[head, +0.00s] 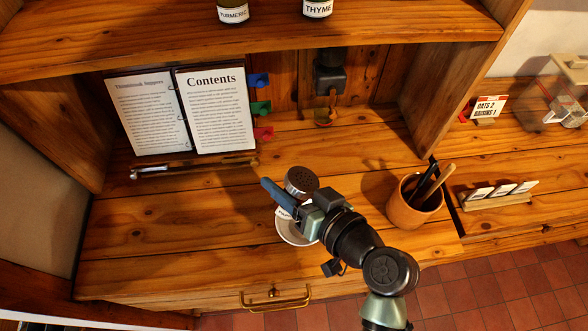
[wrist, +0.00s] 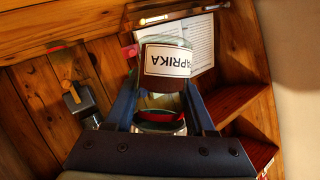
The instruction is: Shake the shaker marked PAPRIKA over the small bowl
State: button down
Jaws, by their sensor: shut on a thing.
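The PAPRIKA shaker (wrist: 165,62) is held between the two blue fingers of my gripper (wrist: 160,88). Its white label reads upside down in the wrist view, where the background also appears inverted. In the head view its dark round cap (head: 302,180) faces up, so it looks roughly upright. My gripper (head: 298,199) is shut on it above the worktop. The small white bowl (head: 289,234) lies below the gripper in the head view, partly hidden by gripper and shaker. Its contents are not visible.
An open book (head: 213,110) stands at the back left, with a slim tray (head: 195,165) before it. A pencil pot (head: 414,207) and a card holder (head: 496,200) are at the right. TURMERIC (head: 233,12) and THYME (head: 317,9) jars stand on the shelf above. The front left worktop is clear.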

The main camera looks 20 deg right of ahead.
jog(key=a+m+y, duration=0.1)
jog(key=m+y+p, duration=0.1)
jog(key=m, duration=0.1)
jog(key=shift+s+a+f, duration=0.1)
jog(key=shift+a+f, duration=0.1)
jog(key=shift+a, duration=0.15)
jog(key=m+t, duration=0.2)
jog(key=m, duration=0.4)
jog(key=m+t+y, duration=0.1)
jog(key=m+t, duration=0.1)
jog(key=m, duration=0.4)
jog(key=m+t, duration=0.2)
jog(key=m, duration=0.4)
jog(key=shift+d+r+t+y+p, duration=0.1)
jog(key=shift+d+t+y+p, duration=0.15)
jog(key=shift+t+y+p, duration=0.1)
notch_tip(320, 180, down, 3)
jog(key=b, duration=0.3)
jog(key=shift+f, duration=0.2)
jog(key=shift+r, duration=0.1)
